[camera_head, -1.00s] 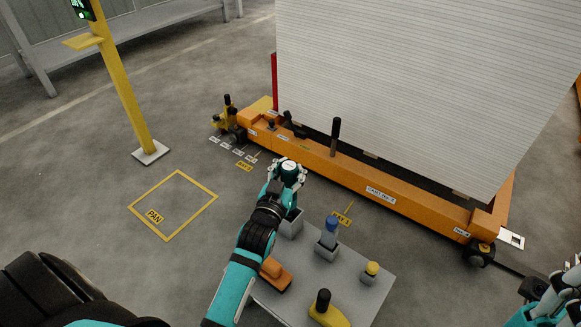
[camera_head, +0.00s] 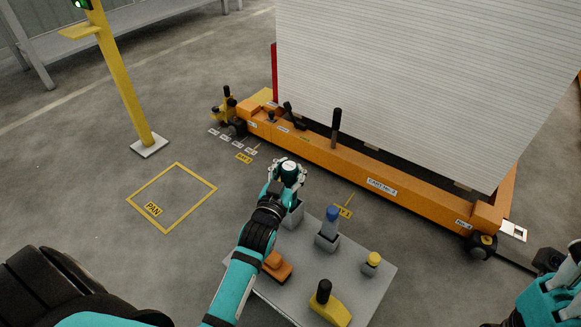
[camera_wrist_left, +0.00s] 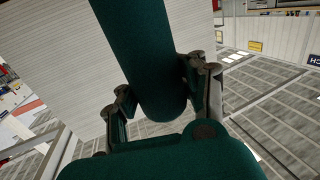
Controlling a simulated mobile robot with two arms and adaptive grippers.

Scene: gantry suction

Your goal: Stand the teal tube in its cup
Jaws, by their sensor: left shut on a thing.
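My left gripper (camera_head: 288,174) is over the far left part of the grey bench. In the left wrist view its fingers (camera_wrist_left: 163,98) are shut around a dark teal tube (camera_wrist_left: 143,50). In the head view the gripper mostly hides the tube. A grey cup (camera_head: 294,215) stands on the bench just below the gripper. I cannot tell whether the tube's lower end is inside it.
On the grey bench (camera_head: 300,293) stand a blue-topped tube (camera_head: 332,214) in a grey holder, a yellow-capped piece (camera_head: 374,258), an orange block (camera_head: 276,267) and a yellow tool with a black knob (camera_head: 327,305). An orange cart (camera_head: 350,175) with a tall white load stands beyond.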

